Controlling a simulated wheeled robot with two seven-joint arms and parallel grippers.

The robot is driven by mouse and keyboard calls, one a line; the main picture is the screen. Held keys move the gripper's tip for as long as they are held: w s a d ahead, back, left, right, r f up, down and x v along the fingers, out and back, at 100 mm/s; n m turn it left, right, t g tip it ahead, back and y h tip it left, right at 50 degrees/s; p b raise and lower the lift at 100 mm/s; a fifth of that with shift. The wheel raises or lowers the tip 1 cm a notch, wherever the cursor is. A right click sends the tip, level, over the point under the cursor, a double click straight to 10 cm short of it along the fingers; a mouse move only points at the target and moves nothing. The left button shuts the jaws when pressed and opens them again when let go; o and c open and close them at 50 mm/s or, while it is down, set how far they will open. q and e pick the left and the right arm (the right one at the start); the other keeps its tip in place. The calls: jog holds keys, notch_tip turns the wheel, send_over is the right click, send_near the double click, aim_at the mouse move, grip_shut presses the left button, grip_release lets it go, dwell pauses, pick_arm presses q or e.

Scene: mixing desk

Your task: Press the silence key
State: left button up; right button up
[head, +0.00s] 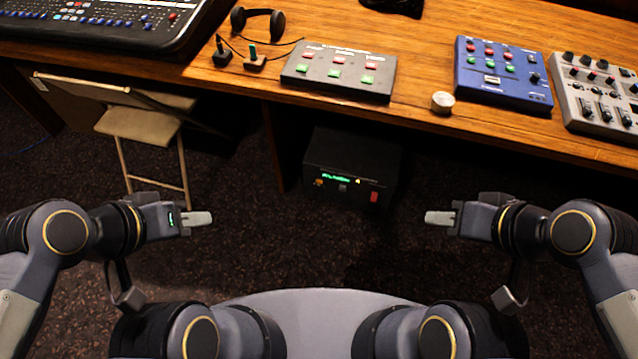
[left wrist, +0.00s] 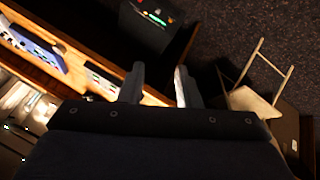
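No key's label is readable, so I cannot tell which is the silence key. A dark grey panel (head: 340,70) with red and green keys lies on the desk. A blue panel (head: 503,72) with similar keys lies to its right. A black box (head: 345,168) with a green display and a red key (head: 374,197) stands below the desktop. My left gripper (head: 200,218) is left of the box, clear of everything; its fingers stand apart and empty in the left wrist view (left wrist: 158,80). My right gripper (head: 436,217) is right of the box, seen side-on, touching nothing.
The wooden desk (head: 424,150) spans the back. A mixing console (head: 110,22), headphones (head: 258,20), two small switches, a silver knob (head: 442,102) and a grey mixer (head: 598,95) sit on it. A folding chair (head: 140,125) stands at left.

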pick_arm(q)
grip_shut()
dwell(1.5)
